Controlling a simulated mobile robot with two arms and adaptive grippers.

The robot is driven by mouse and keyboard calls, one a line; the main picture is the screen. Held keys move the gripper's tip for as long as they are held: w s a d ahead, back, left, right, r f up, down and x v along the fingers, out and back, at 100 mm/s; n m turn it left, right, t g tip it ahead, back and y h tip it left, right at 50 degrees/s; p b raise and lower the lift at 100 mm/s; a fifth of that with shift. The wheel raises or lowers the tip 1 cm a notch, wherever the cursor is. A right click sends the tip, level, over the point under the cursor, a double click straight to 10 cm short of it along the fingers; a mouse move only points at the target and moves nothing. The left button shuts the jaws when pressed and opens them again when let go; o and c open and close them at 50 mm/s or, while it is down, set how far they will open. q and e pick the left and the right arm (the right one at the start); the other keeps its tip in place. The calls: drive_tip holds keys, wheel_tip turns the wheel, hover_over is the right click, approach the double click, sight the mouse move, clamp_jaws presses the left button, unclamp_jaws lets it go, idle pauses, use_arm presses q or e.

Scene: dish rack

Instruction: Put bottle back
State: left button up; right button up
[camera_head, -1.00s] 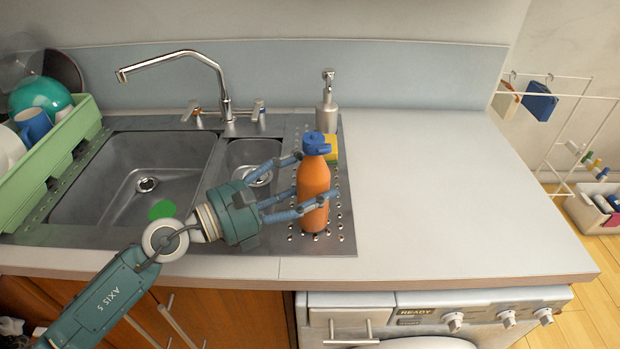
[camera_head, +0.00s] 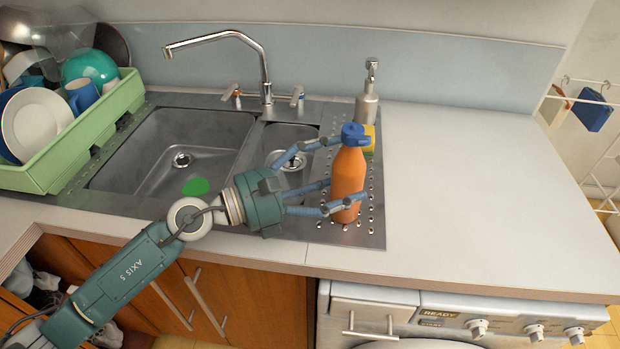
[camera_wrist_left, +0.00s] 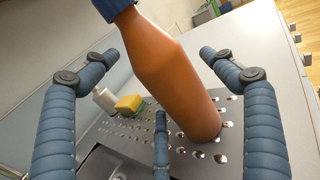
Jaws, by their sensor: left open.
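An orange bottle (camera_head: 348,178) with a blue cap stands upright on the perforated drainboard right of the small sink basin. It also shows in the left wrist view (camera_wrist_left: 165,65), where it looks tilted and sits between the fingers. My left gripper (camera_head: 340,175) is open, its fingers reaching from the left to either side of the bottle. In the left wrist view a gap shows between the bottle and the side fingers. Whether the lower finger touches the bottle I cannot tell. My right gripper is not in view.
A soap dispenser (camera_head: 367,95) and a yellow-green sponge (camera_head: 370,140) stand just behind the bottle. A green dish rack (camera_head: 95,130) with plates and mugs is at the left. The faucet (camera_head: 266,75) rises behind the sinks. The white counter (camera_head: 470,190) at the right is clear.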

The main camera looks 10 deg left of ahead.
use_arm(q)
drive_tip(key=v, duration=1)
drive_tip(key=shift+a, duration=0.25)
drive_tip(key=shift+s+r, duration=0.1)
clamp_jaws()
idle(1.2)
